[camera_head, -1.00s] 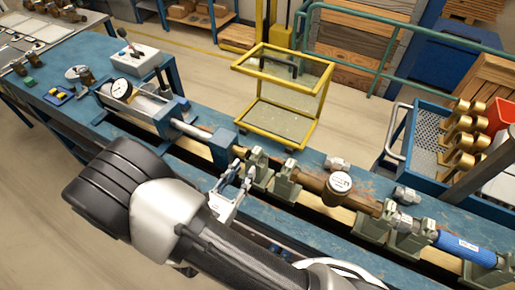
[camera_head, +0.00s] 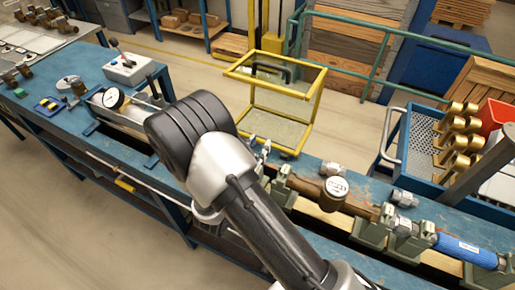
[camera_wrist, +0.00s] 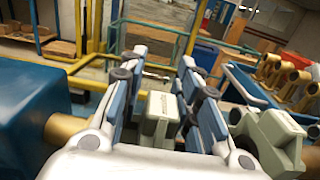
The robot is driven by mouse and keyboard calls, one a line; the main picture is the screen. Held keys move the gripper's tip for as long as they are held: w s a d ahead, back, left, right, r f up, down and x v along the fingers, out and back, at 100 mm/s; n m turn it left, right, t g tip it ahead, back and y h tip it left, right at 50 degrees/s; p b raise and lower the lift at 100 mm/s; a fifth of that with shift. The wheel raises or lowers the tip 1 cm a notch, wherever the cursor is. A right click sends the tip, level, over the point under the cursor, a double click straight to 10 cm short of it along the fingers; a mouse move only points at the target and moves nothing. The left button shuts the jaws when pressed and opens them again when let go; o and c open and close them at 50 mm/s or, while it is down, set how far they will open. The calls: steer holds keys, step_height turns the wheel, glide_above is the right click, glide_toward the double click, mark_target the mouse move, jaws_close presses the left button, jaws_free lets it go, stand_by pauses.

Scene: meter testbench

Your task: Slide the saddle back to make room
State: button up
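In the wrist view a grey-green saddle (camera_wrist: 160,120) stands between the two fingers of my gripper (camera_wrist: 160,85). The fingers straddle it and look open, with small gaps visible; contact lower down is hidden. A second saddle (camera_wrist: 268,140) stands to its right, outside the right finger; it also shows in the head view (camera_head: 283,187). In the head view my arm covers the first saddle and most of my gripper; only fingertips (camera_head: 262,150) show. The brown pipe with a round meter (camera_head: 334,190) rests in saddles further right.
A blue block with a brass nozzle (camera_wrist: 62,128) lies left of my gripper. A yellow-framed glass guard (camera_head: 285,95) stands close behind. Small fittings (camera_head: 332,168) lie on the blue bench. A blue cart (camera_head: 425,140) with brass parts is at right.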

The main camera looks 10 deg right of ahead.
steer(key=shift+c, duration=0.2)
jaws_close()
stand_by(0.6)
